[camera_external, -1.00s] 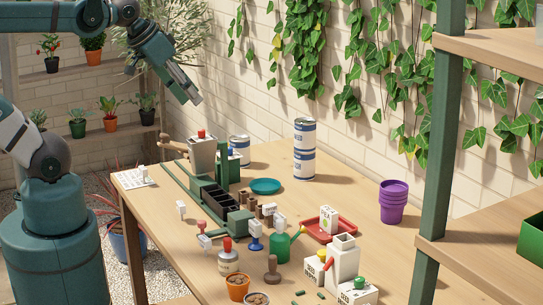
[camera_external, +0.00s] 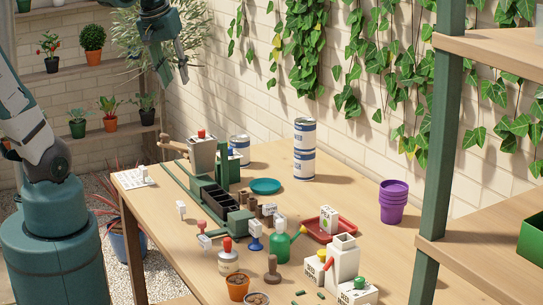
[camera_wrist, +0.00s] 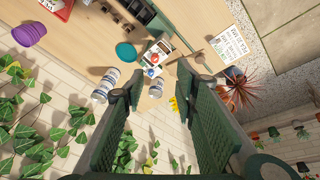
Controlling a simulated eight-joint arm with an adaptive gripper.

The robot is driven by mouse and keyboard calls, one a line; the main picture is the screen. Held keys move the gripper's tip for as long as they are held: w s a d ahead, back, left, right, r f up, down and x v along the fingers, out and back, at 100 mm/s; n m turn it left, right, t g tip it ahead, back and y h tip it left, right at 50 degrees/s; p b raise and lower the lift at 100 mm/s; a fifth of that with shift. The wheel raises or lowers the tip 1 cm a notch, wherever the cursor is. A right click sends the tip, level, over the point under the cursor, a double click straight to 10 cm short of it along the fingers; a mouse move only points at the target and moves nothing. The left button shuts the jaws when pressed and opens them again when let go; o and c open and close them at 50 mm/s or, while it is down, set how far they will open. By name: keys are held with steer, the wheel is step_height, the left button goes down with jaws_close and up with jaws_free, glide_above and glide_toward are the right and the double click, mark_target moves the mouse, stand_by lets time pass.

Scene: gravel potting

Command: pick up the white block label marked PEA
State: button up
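Several small white blocks stand on the table, and their lettering is too small for me to tell which one reads PEA. My gripper (camera_external: 176,78) is high above the table's far left end, pointing down, clear of everything. In the wrist view my gripper (camera_wrist: 157,84) has its fingers apart and nothing between them.
A hopper (camera_external: 202,155) with a green rail and dark cells runs along the left side. The table's right middle is clear.

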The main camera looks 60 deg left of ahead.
steer(key=s+a+n+g, duration=0.2)
steer(key=a+n, duration=0.3)
steer(key=a, duration=0.7)
steer(key=n+g+h, duration=0.1)
steer(key=n+g, duration=0.1)
steer(key=n, duration=0.3)
glide_above(142, 167)
step_height(142, 167, down, 28)
steer(key=shift+d+r+b, duration=0.1)
steer(key=shift+b, duration=0.2)
steer(key=shift+f, duration=0.5)
steer(key=shift+f, duration=1.3)
steer(key=shift+a+f+b, duration=0.2)
steer(key=shift+f+b, duration=0.65)
steer(key=shift+f, duration=1.75)
